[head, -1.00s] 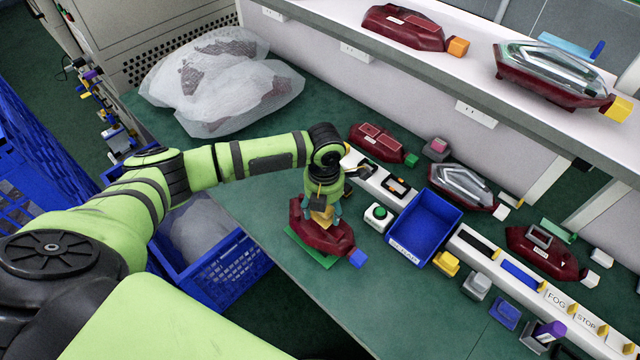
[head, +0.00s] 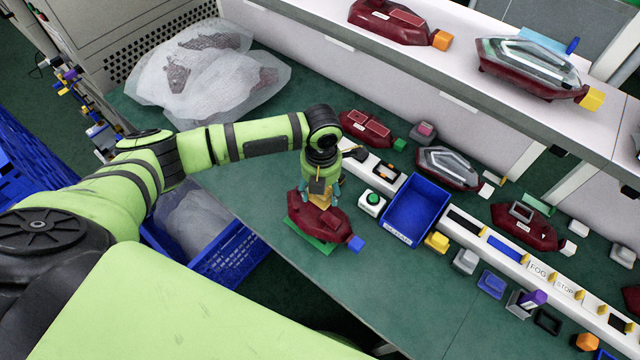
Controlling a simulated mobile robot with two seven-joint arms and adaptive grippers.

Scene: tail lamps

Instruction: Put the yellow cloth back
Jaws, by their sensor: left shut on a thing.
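My left gripper (head: 321,190) points down over a dark red tail lamp (head: 318,222) near the front edge of the green bench. It is shut on the yellow cloth (head: 320,200), a small patch of which shows between the fingers, right at the lamp's top. The lamp has a blue connector at its right end and sits on a green pad (head: 309,238). The fingers hide part of the cloth, and I cannot tell whether it touches the lamp. My right gripper is out of view.
A blue bin (head: 416,212) stands right of the lamp, with a green button box (head: 371,202) between them. A white rail (head: 510,255) with labelled slots runs along the bench. More lamps lie behind it and on the shelf (head: 470,62). Bagged lamps (head: 205,75) lie back left.

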